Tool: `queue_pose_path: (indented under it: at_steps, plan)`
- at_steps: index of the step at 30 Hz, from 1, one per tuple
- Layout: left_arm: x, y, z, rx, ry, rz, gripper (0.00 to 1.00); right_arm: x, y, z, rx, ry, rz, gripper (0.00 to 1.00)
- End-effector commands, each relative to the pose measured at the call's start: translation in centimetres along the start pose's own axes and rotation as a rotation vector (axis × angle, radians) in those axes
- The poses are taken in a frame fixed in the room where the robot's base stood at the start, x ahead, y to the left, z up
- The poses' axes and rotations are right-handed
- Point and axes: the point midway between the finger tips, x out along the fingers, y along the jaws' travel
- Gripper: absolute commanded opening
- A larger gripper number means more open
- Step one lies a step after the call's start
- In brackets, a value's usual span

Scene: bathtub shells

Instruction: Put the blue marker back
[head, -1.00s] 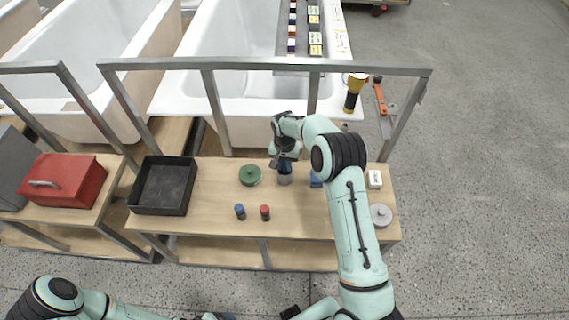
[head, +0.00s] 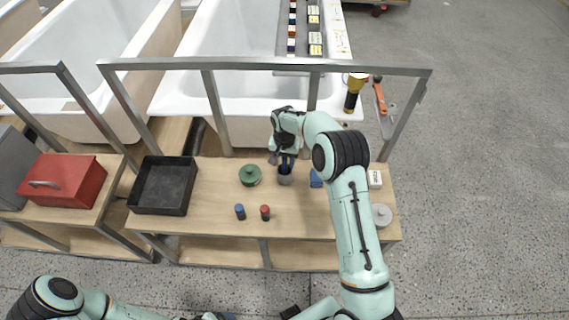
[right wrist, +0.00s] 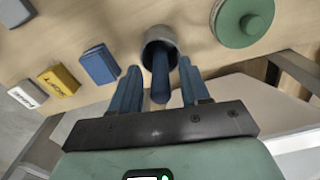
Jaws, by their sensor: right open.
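The blue marker (right wrist: 160,78) stands in a grey cup (right wrist: 161,40), its end sticking out toward the camera in the right wrist view. The cup (head: 285,176) stands on the wooden workbench (head: 215,190) in the head view. My right gripper (right wrist: 158,84) is open, with one blue finger on each side of the marker and visible gaps between them. In the head view the right gripper (head: 284,159) is just above and behind the cup. My left arm shows at the lower left, but I cannot make out its gripper.
A blue box (head: 316,179) is right of the cup. A black tray (head: 163,187) is at left. A metal rail (head: 260,64) runs behind the bench.

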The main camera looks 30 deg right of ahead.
Motion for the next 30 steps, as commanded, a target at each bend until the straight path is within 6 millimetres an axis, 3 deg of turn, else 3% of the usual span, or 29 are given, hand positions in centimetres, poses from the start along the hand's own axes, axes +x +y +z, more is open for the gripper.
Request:
queue_pose_path:
  at_steps: [6, 13, 18, 30]
  plan:
    - [-0.2, 0.1, -0.1, 0.001, 0.002, 0.001, 0.82, -5.1, -0.1, -0.1, -0.001, 0.004, -0.003, 0.46]
    - [-0.5, 0.3, -0.3, 0.002, 0.005, 0.002, 0.82, -8.9, 0.0, 0.0, 0.000, 0.002, -0.001, 0.46]
    - [-0.6, 0.3, -0.4, 0.002, 0.005, 0.002, 0.82, -9.9, 0.0, 0.0, 0.000, 0.000, 0.000, 0.46]
    - [-0.6, 0.3, -0.4, 0.002, 0.005, 0.002, 0.82, -9.9, 0.0, 0.0, 0.000, 0.000, 0.000, 0.46]
